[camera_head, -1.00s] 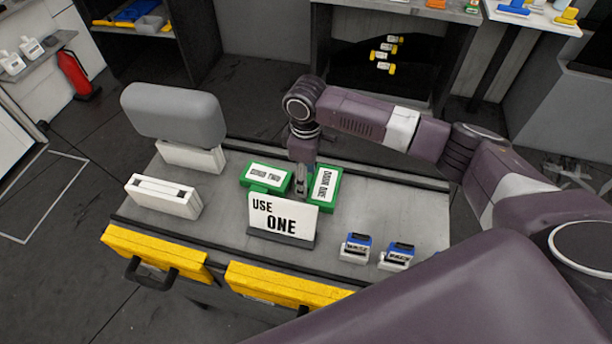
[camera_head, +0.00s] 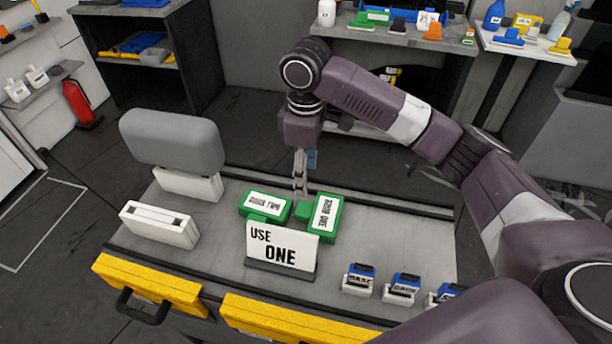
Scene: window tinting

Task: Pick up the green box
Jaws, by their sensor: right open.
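Two green boxes with white labels stand on the grey tabletop, behind a white sign (camera_head: 283,246) reading "USE ONE". The left green box (camera_head: 251,214) is turned sideways. The right green box (camera_head: 334,228) stands close beside it, with its label running lengthwise. The sign hides part of their front sides. My right gripper (camera_head: 300,188) points down just behind and above the gap between the two boxes. It is open and empty, apart from both boxes as far as I can see. My left gripper is not in view.
A white case (camera_head: 160,225) and a grey padded block (camera_head: 172,140) stand on the table's left. Several small blue-and-white containers (camera_head: 358,280) line the front right. Yellow drawers (camera_head: 150,285) front the table. The table's right middle is clear.

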